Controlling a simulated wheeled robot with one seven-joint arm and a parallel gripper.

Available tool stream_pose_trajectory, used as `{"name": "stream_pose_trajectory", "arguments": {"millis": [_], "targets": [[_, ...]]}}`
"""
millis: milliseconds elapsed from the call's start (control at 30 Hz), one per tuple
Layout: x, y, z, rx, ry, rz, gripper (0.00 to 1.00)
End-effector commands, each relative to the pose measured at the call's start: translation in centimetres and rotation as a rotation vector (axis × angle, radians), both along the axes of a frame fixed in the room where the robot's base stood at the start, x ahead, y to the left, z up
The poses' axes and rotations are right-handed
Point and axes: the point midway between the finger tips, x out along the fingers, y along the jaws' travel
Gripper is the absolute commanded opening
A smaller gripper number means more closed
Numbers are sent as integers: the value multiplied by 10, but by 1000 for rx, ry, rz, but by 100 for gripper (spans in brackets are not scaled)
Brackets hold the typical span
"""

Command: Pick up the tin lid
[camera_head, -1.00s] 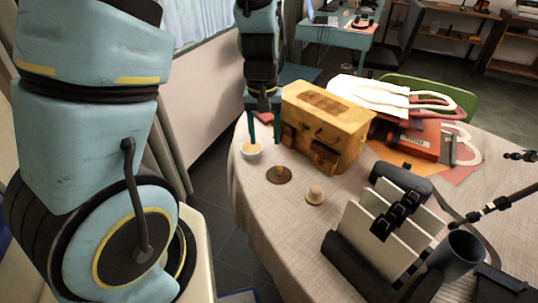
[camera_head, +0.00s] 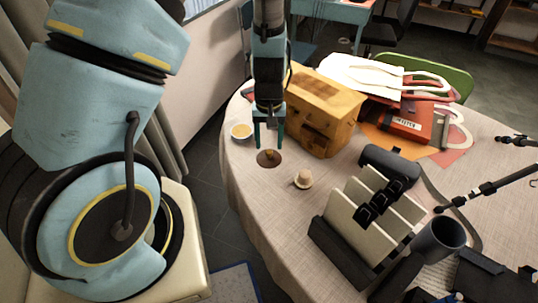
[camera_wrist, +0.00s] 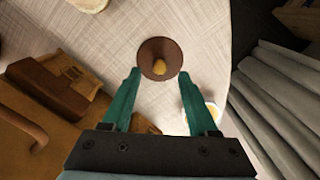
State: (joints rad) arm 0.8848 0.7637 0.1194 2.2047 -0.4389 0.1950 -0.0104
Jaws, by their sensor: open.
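The tin lid looks like a brown round disc with a tan knob (camera_head: 269,158), lying on the cloth-covered table (camera_head: 290,220). It also shows in the wrist view (camera_wrist: 147,66), just beyond the fingertips. My gripper (camera_head: 269,143) is open and points down just above and behind the lid in the head view. In the wrist view its two teal fingers (camera_wrist: 158,76) are spread to either side of the lid's near part, with nothing between them held. I cannot tell the exact height above the lid.
A small white bowl with yellow contents (camera_head: 241,131) stands left of the lid. A small beige round-topped object (camera_head: 303,179) lies right of the lid. A rack with pale panels (camera_head: 365,225) stands at the front right.

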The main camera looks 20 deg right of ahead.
Motion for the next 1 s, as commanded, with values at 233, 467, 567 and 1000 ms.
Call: {"name": "stream_pose_trajectory", "arguments": {"millis": [233,467,567,1000], "targets": [[-1,0,-26,1,2,0,59],[0,0,-31,0,-1,0,59],[0,0,-31,0,0,0,58],[0,0,-31,0,0,0,9]]}}
